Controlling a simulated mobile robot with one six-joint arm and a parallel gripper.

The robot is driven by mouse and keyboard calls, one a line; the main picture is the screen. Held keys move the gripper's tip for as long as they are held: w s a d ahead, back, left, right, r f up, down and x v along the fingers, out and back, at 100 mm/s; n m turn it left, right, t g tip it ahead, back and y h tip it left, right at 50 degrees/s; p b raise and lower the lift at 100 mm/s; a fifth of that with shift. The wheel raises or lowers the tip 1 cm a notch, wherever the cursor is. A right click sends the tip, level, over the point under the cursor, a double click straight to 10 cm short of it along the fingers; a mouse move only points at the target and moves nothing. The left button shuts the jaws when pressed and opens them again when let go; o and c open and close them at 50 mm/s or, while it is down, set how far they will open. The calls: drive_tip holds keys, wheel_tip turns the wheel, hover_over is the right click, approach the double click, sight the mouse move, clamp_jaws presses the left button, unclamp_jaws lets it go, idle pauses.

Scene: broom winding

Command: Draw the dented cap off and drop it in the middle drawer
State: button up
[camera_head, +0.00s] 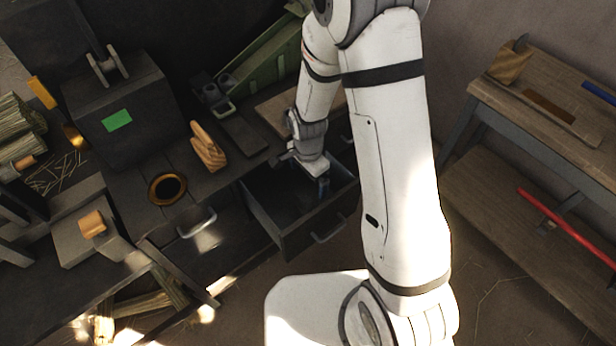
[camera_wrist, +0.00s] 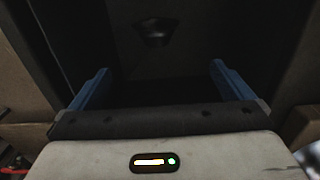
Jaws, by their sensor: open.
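My gripper (camera_head: 318,187) is over the pulled-out drawer (camera_head: 290,240) under the bench, pointing down into it. Its two blue fingers are wide apart in the wrist view (camera_wrist: 155,85), with nothing between them. Ahead of the fingers, a small dark, uneven piece (camera_wrist: 155,32) lies on the dark surface inside the drawer and apart from the fingers. It may be the dented cap, but the shadow is too deep to be sure. In the head view the drawer's inside is dark and partly hidden by my arm.
A closed drawer with a metal handle (camera_head: 197,222) is left of the open one. On the bench stand a brass ring (camera_head: 167,189), a wooden piece (camera_head: 207,147) and a dark box with a green label (camera_head: 117,120). A wooden side bench (camera_head: 560,110) is at the right.

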wheel_tip(320, 180, up, 7)
drive_tip(key=p, duration=0.4)
drive_tip(key=shift+r, duration=0.15)
idle(0.4)
drive_tip(key=s+d+r+n+t, duration=0.1)
drive_tip(key=s+d+r+n, duration=0.15)
drive_tip(key=r, duration=0.55)
drive_tip(key=s+d+r+n+t, duration=0.1)
drive_tip(key=s+d+r+n, duration=0.2)
drive_tip(key=r, duration=0.5)
drive_tip(key=s+d+r+n+t, duration=0.1)
drive_tip(key=s+d+r+n, duration=0.4)
drive_tip(key=s+r, duration=0.3)
drive_tip(key=shift+s+d+r+n, duration=0.2)
drive_tip(key=shift+s+r+n, duration=0.05)
drive_tip(key=shift+r+n, duration=0.1)
idle(0.6)
